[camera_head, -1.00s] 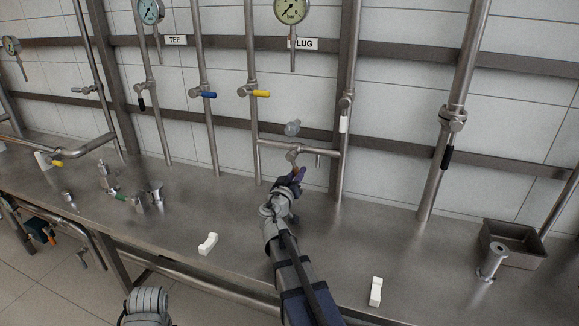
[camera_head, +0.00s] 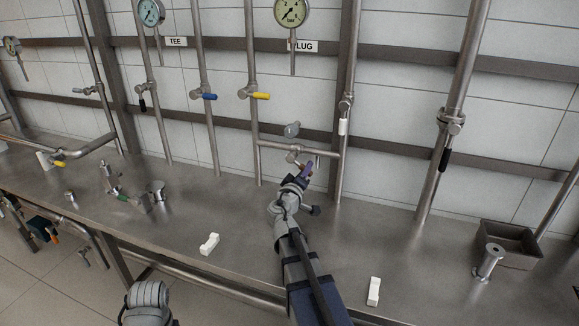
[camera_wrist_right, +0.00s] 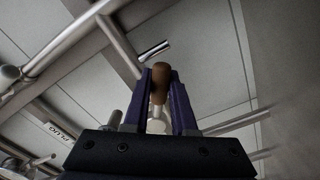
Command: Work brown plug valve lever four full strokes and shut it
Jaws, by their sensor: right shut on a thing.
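The brown plug valve lever (camera_wrist_right: 160,80) stands between the purple fingers of my right gripper (camera_wrist_right: 162,85) in the right wrist view, and the fingers are shut on it. In the head view my right gripper (camera_head: 306,168) is at the valve (camera_head: 294,155) on the horizontal pipe below the PLUG label (camera_head: 304,47). The fingers mostly hide the lever there. My left gripper is not in view; only part of my left arm shows at the bottom edge.
A yellow-handled valve (camera_head: 261,96) and a white-handled valve (camera_head: 343,126) sit on the upright pipes nearby. White blocks (camera_head: 209,244) and (camera_head: 374,291) lie on the steel bench (camera_head: 240,215). A grey tray (camera_head: 510,240) stands at the right.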

